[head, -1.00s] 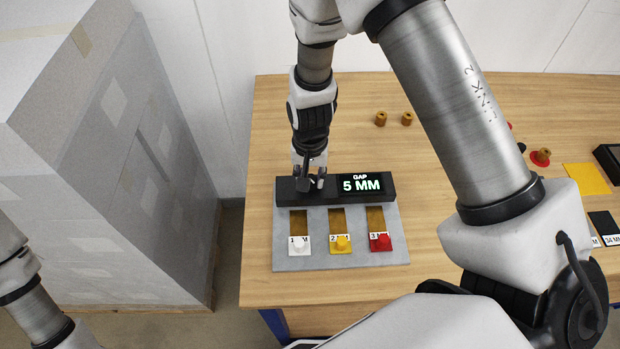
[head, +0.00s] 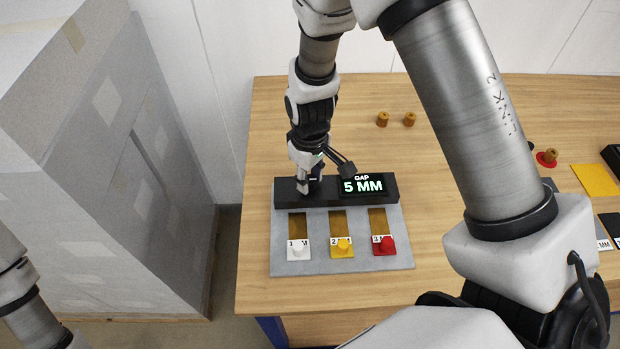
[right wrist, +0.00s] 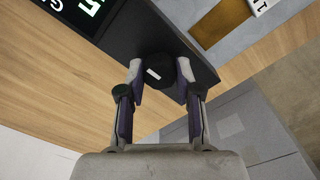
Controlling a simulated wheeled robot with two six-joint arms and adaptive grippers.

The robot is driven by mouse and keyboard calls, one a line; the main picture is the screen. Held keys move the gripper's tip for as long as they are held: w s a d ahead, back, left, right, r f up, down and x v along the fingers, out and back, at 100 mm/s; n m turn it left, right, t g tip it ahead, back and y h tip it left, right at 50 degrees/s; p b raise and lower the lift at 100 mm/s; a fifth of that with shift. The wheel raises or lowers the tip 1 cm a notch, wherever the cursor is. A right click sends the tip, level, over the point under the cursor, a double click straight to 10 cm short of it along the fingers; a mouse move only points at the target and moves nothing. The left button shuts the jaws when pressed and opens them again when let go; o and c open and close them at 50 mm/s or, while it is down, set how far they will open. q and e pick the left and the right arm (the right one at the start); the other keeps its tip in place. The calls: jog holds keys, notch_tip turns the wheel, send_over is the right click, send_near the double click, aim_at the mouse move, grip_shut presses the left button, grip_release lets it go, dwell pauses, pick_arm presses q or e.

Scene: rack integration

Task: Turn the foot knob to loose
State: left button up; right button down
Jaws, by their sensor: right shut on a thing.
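The foot knob (right wrist: 160,72) is a dark round knob with a white mark, at the end of the black bar (right wrist: 130,32) of the gap gauge. My right gripper (right wrist: 162,82) has its two fingers around the knob, one on each side, and is shut on it. In the head view the right gripper (head: 312,184) comes down on the left part of the black bar (head: 388,200) and hides the knob. The display (head: 362,186) reads "GAP 5 MM". My left gripper is out of view; only part of its arm shows at lower left.
Below the bar, a grey plate (head: 345,263) carries white (head: 298,250), yellow (head: 342,248) and red (head: 384,246) tabs. Two brown pegs (head: 382,119) stand behind on the wooden table. A yellow sheet (head: 595,180) lies at right. A tall grey stack (head: 110,150) stands left.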

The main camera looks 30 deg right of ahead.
jog(key=n, duration=0.3)
jog(key=n+b, duration=0.1)
jog(key=shift+s+f+n, duration=0.25)
jog(key=shift+f+n, duration=0.05)
jog(key=n+b, duration=0.1)
jog(key=n, duration=0.3)
dwell(0.4)
jog(key=c, duration=0.8)
grip_release()
jog(key=shift+r, duration=0.1)
jog(key=shift+w, duration=0.2)
jog(key=shift+r, duration=0.15)
